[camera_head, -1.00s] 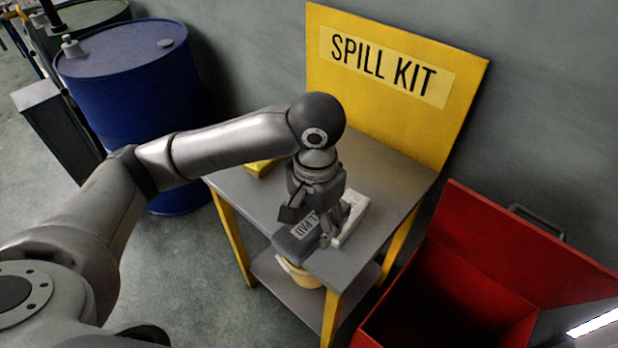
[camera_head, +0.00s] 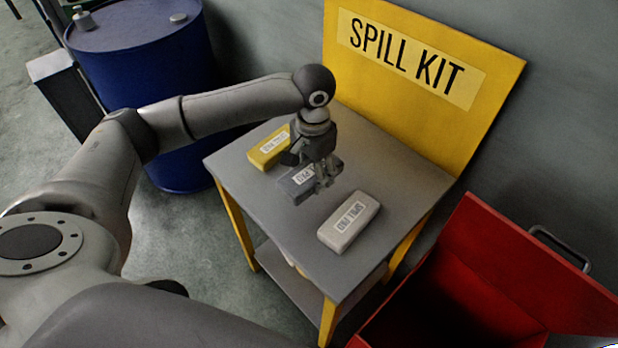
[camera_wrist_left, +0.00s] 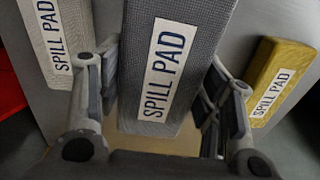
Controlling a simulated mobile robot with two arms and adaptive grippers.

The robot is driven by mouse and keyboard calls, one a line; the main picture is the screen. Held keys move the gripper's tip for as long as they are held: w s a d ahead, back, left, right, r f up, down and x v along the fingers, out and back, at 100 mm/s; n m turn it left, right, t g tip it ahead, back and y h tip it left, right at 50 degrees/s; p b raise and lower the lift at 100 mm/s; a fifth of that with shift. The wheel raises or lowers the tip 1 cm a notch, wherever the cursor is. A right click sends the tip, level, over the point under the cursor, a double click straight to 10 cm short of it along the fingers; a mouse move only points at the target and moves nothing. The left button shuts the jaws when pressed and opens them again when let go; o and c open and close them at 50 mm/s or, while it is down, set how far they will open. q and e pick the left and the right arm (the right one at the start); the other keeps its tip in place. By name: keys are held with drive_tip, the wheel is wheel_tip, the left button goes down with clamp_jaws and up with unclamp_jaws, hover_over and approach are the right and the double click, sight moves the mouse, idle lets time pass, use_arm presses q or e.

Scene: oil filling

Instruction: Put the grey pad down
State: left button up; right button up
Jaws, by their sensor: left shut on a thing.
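The dark grey spill pad (camera_head: 293,187) is in my left gripper (camera_head: 322,184), over the table top between the yellow pad and the light pad. In the left wrist view the grey pad (camera_wrist_left: 172,65) fills the middle, its label readable, with the left gripper's fingers (camera_wrist_left: 160,105) on both sides of it. The left gripper is shut on it. I cannot tell whether its underside touches the table. My right gripper is not in view.
The grey-topped table (camera_head: 400,170) holds a yellow spill pad (camera_head: 270,148) at the left and a light spill pad (camera_head: 350,222) near the front right. A yellow SPILL KIT board (camera_head: 480,62) stands behind. A red open bin (camera_head: 560,270) is at the right, a blue drum (camera_head: 150,75) at the left.

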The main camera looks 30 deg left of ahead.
sight(309, 179)
use_arm(q)
drive_tip(key=shift+w+a+f, duration=0.3)
drive_tip(key=shift+a+f, duration=0.05)
drive_tip(key=shift+f, duration=0.2)
drive_tip(key=shift+w+a+f, duration=0.25)
drive_tip(key=shift+a+f, duration=0.05)
drive_tip(key=shift+f, duration=0.2)
drive_tip(key=f, duration=0.3)
drive_tip(key=shift+w+a+f, duration=0.25)
drive_tip(key=shift+f, duration=0.1)
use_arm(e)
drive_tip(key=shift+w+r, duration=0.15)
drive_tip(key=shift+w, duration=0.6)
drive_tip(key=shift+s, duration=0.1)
use_arm(q)
drive_tip(key=shift+f, duration=0.1)
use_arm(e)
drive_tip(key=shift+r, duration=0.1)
use_arm(q)
drive_tip(key=o, duration=0.9)
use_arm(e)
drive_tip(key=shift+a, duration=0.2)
